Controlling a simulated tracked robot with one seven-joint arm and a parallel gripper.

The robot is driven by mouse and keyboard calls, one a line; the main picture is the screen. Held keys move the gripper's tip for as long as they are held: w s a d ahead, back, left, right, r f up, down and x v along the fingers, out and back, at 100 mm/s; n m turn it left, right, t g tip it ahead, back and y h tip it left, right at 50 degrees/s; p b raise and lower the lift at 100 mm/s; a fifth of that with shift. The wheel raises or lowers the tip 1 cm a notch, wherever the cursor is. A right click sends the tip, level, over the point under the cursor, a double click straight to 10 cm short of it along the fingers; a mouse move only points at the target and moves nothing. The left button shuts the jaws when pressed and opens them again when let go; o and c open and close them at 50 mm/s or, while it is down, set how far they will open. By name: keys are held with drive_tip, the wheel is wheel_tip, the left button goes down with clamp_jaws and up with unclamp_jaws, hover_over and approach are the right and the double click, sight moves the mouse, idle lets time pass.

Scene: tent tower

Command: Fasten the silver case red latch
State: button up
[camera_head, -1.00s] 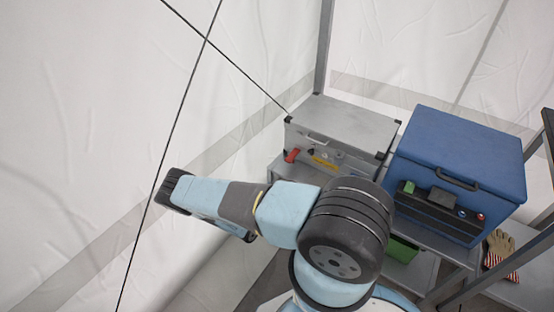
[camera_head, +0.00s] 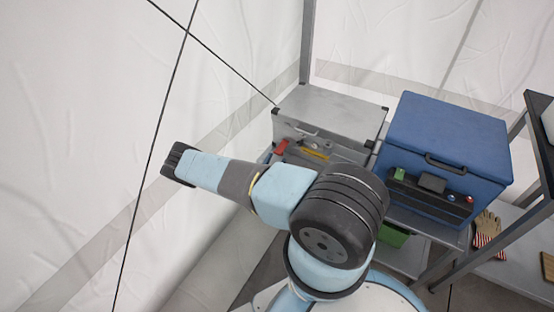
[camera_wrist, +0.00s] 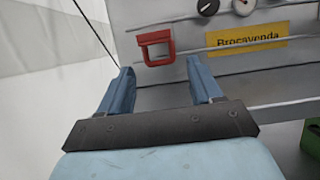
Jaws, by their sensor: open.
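The silver case (camera_head: 335,108) sits on a shelf beyond my arm in the head view, with its front facing me. Its red latch (camera_head: 281,147) is on the left part of the front. In the wrist view the red latch (camera_wrist: 156,47) shows as a squared loop on the silver case (camera_wrist: 180,70), left of a yellow label. My gripper (camera_wrist: 158,78) is open and empty. Its two blue fingers point toward the case front, with the latch a little beyond and above the fingertips, between them sideways. The gripper does not touch the latch.
A blue box (camera_head: 447,135) with a black handle stands right of the case. A green bin (camera_head: 393,236) is below it, also at the wrist view's right edge. Gloves (camera_head: 486,230) lie on the right shelf. The white tent wall and a dark cord are on the left.

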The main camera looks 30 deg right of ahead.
drive_tip(key=shift+x, duration=0.85)
